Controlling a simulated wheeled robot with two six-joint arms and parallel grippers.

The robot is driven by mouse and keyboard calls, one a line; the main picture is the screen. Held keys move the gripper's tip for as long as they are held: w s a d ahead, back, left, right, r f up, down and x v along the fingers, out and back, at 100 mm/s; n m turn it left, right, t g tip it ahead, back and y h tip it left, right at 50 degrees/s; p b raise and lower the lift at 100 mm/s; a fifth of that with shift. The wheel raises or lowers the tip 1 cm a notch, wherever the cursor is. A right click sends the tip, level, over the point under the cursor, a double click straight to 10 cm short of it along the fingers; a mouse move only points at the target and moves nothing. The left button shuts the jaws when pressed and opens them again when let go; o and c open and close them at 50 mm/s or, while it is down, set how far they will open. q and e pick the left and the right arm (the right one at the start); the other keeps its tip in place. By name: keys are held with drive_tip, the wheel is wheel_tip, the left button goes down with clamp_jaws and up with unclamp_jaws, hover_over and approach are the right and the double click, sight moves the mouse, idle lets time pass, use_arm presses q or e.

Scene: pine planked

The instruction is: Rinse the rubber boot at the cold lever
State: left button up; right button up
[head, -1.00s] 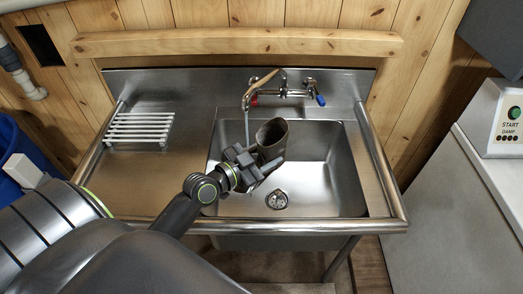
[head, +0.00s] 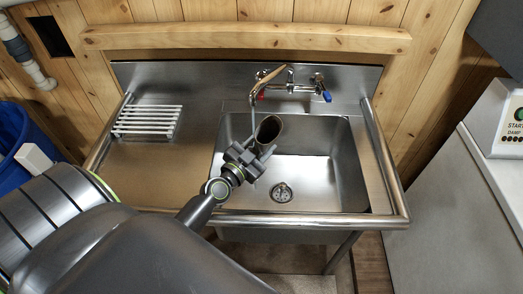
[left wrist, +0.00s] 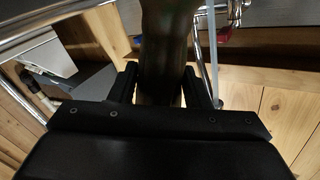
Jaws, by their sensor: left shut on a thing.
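The dark rubber boot (head: 267,131) is over the left part of the sink basin, its open top facing up and tilted. My left gripper (head: 249,158) is shut on it from the front left. In the left wrist view the boot (left wrist: 165,50) stands between the fingers. The tap's spout (head: 262,84) is above and behind the boot, and a thin stream of water (head: 253,124) seems to fall just left of its opening. The cold lever (head: 327,97) has a blue end, on the tap's right. The red-marked lever (head: 262,97) is on its left. My right gripper is out of view.
The steel sink basin (head: 325,180) is otherwise empty, with a drain (head: 282,192) in its floor. A white rack (head: 147,120) sits on the left drainboard. A machine with a green button (head: 519,114) stands right. A blue bin (head: 15,135) is far left.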

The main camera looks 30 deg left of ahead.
use_arm(q)
drive_tip(key=w+a, duration=0.1)
drive_tip(key=w+a+b, duration=0.1)
drive_tip(key=w, duration=0.1)
drive_tip(key=w+a+f, duration=0.1)
drive_tip(key=w, duration=0.1)
drive_tip(key=shift+a+f+b, duration=0.1)
drive_tip(key=shift+a+b, duration=0.1)
drive_tip(key=shift+b, duration=0.1)
drive_tip(key=shift+w+a+f+b, duration=0.2)
drive_tip(key=shift+w+a+b, duration=0.4)
drive_tip(key=shift+w, duration=0.25)
drive_tip(key=shift+w+a+f+b, duration=0.2)
drive_tip(key=shift+w+a+b, duration=0.35)
drive_tip(key=shift+w, duration=0.3)
drive_tip(key=shift+w+d, duration=0.1)
drive_tip(key=shift+d, duration=0.05)
drive_tip(key=shift+w+d, duration=0.2)
drive_tip(key=shift+d, duration=0.15)
drive_tip(key=shift+a, duration=0.15)
drive_tip(key=shift+s+a, duration=0.35)
drive_tip(key=shift+a, duration=0.05)
